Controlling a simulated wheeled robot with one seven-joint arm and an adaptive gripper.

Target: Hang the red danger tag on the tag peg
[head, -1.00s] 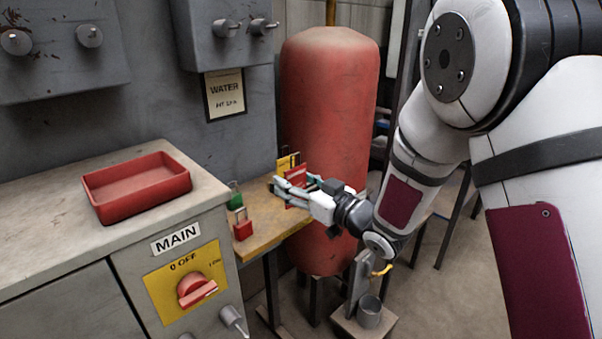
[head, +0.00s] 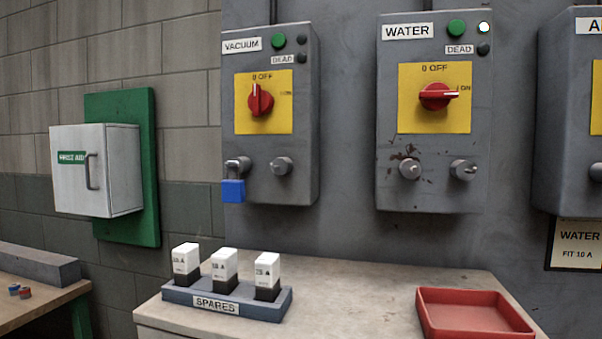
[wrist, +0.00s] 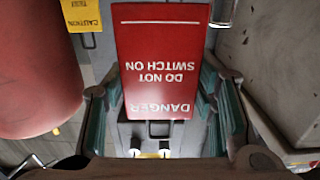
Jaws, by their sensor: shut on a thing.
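The red danger tag (wrist: 165,62) fills the middle of the wrist view, its white lettering upside down. My gripper (wrist: 158,104) is shut on it, with a teal-padded finger on either side. The gripper is out of the head view. In the head view, the WATER box (head: 435,120) carries two round metal studs, a left one (head: 410,169) and a right one (head: 465,170). The VACUUM box (head: 275,110) carries one stud (head: 281,167) beside a blue padlock (head: 233,190). I cannot tell which stud is the tag peg.
A red tray (head: 474,315) and a SPARES rack (head: 228,299) stand on the cabinet top. A first-aid box (head: 97,170) hangs at left. In the wrist view, a red tank (wrist: 35,65) is close on the left, a yellow caution tag (wrist: 82,14) beside it, and a grey surface (wrist: 285,60) on the right.

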